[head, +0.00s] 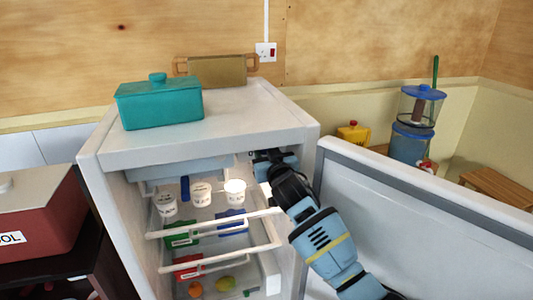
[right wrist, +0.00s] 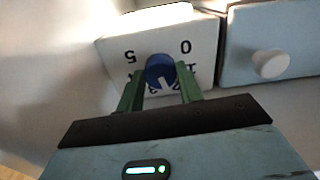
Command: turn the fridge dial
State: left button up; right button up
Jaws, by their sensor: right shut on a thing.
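The fridge (head: 215,128) stands open, its door (head: 420,215) swung out to the right. My right arm reaches in past the door edge, and my right gripper (head: 268,157) is at the upper right inside wall. In the right wrist view the blue round fridge dial (right wrist: 160,70) with a white pointer line sits on a white box (right wrist: 125,47) with numbers around it. The green fingers of my right gripper (right wrist: 160,85) are closed on either side of the dial. In the head view the dial is hidden by the gripper. My left gripper is in neither view.
A teal box (head: 160,102) sits on top of the fridge. A white knob (right wrist: 270,64) on a pale panel is right of the dial box. The open door flanks my arm.

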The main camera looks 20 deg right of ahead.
jog(key=shift+d+n, duration=0.1)
jog(key=shift+n, duration=3)
jog(key=o, duration=1)
jog(key=s, duration=0.8)
jog(key=shift+d, duration=0.15)
jog(key=shift+w, duration=0.1)
